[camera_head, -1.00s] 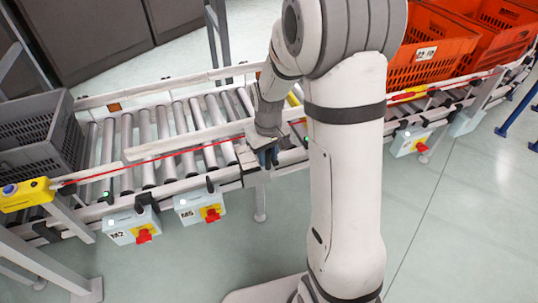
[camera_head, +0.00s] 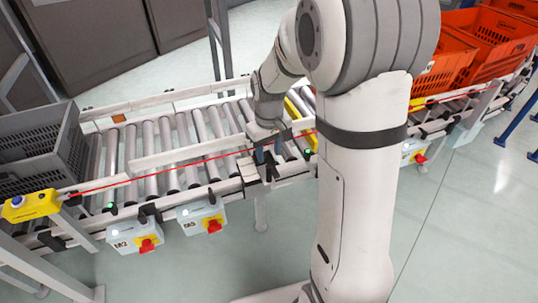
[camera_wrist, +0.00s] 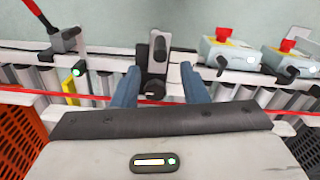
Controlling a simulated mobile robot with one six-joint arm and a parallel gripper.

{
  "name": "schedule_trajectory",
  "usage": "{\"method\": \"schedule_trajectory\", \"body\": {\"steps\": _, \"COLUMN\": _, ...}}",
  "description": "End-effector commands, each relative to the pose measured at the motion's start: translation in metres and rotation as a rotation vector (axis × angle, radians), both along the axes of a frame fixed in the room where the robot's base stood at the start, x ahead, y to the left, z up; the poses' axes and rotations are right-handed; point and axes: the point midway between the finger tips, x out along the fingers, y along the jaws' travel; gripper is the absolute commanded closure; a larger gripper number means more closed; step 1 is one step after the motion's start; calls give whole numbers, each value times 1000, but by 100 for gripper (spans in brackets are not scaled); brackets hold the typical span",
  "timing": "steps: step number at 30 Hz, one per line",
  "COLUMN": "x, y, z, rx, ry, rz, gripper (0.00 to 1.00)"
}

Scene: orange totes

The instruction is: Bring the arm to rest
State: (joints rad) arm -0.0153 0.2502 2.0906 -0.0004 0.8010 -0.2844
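My gripper (camera_head: 265,156) hangs over the near rail of the roller conveyor (camera_head: 183,140), its blue fingers pointing down. In the wrist view, the two blue fingers of my gripper (camera_wrist: 160,86) stand well apart. Nothing is held between them; a dark bracket (camera_wrist: 157,50) on the conveyor's edge shows behind the gap. I cannot tell the exact height of the fingertips above the rail. My pale arm covers the middle right of the head view and hides part of the conveyor.
A grey crate (camera_head: 72,140) stands at the conveyor's left end. Orange totes (camera_head: 485,50) stand at the right, partly behind my arm. A yellow sensor box (camera_head: 30,205) and control boxes with red knobs (camera_head: 146,245) line the near side. The floor (camera_head: 470,220) at lower right is clear.

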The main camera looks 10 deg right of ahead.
Motion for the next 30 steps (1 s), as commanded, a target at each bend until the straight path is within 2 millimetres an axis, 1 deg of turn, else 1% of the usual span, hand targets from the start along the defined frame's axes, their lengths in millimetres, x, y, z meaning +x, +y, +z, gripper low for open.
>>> {"method": "schedule_trajectory", "body": {"steps": 14, "x": 0, "y": 0, "z": 1, "rx": 0, "ry": -1, "rz": 0, "gripper": 60}}
{"method": "schedule_trajectory", "body": {"steps": 17, "x": -3, "y": 0, "z": 14, "rx": 0, "ry": -7, "rz": -6, "gripper": 60}}
{"method": "schedule_trajectory", "body": {"steps": 20, "x": -14, "y": -1, "z": 49, "rx": 0, "ry": -25, "rz": -24, "gripper": 60}}
{"method": "schedule_trajectory", "body": {"steps": 21, "x": -20, "y": -1, "z": 68, "rx": 1, "ry": -34, "rz": -35, "gripper": 60}}
{"method": "schedule_trajectory", "body": {"steps": 23, "x": -33, "y": -2, "z": 99, "rx": 2, "ry": -50, "rz": -56, "gripper": 60}}
{"method": "schedule_trajectory", "body": {"steps": 24, "x": -42, "y": -2, "z": 121, "rx": 2, "ry": -62, "rz": -72, "gripper": 60}}
{"method": "schedule_trajectory", "body": {"steps": 26, "x": -57, "y": -3, "z": 151, "rx": 4, "ry": -79, "rz": -95, "gripper": 60}}
{"method": "schedule_trajectory", "body": {"steps": 27, "x": -67, "y": -4, "z": 170, "rx": 6, "ry": -93, "rz": -112, "gripper": 60}}
{"method": "schedule_trajectory", "body": {"steps": 29, "x": -82, "y": -4, "z": 197, "rx": 8, "ry": -110, "rz": -135, "gripper": 60}}
{"method": "schedule_trajectory", "body": {"steps": 30, "x": -92, "y": -5, "z": 215, "rx": 9, "ry": -121, "rz": -151, "gripper": 60}}
